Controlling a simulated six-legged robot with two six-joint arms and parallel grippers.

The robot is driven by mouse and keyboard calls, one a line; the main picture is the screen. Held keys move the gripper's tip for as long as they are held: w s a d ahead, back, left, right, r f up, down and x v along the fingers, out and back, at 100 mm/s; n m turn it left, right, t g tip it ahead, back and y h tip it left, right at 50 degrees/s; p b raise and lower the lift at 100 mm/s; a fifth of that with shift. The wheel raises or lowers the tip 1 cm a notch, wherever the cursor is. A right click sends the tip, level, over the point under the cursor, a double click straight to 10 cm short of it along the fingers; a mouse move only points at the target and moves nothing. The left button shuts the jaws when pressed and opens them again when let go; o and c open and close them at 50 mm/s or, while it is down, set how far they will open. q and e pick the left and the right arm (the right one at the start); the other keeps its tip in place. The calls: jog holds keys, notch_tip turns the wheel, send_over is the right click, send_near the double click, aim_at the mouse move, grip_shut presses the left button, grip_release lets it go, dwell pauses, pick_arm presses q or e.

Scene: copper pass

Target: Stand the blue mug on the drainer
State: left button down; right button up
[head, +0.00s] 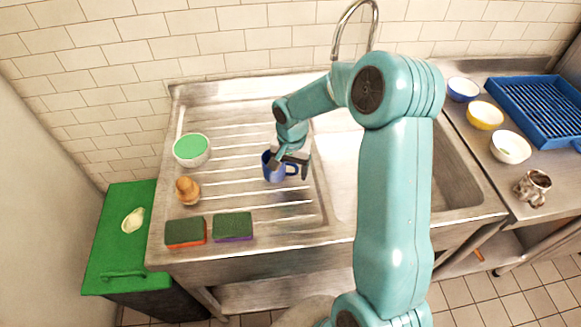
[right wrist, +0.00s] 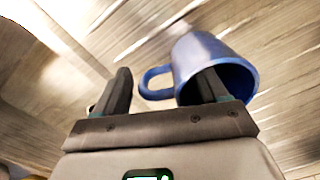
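The blue mug (head: 270,175) is upright at the drainer (head: 240,185), on its right part near the sink; I cannot tell whether its base touches the ridges. Its handle points right in the head view. My right gripper (head: 291,163) is over the mug with its fingers apart. In the right wrist view, one finger of the right gripper (right wrist: 163,88) reaches into the mug (right wrist: 200,50) and the other is outside, beyond the handle. The mug's wall and handle lie between them, with gaps showing. My left gripper is not in view.
The drainer also holds a green-filled white bowl (head: 191,151), a wooden-looking item (head: 187,190) and two sponges (head: 186,232) (head: 233,226). The sink (head: 345,170) is to the right.

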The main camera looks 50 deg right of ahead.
notch_tip(320, 180, up, 12)
jog(key=shift+s+d+f+b, duration=0.1)
jog(key=shift+s+b, duration=0.05)
jog(key=shift+b, duration=0.2)
jog(key=shift+r, duration=0.25)
dwell(0.4)
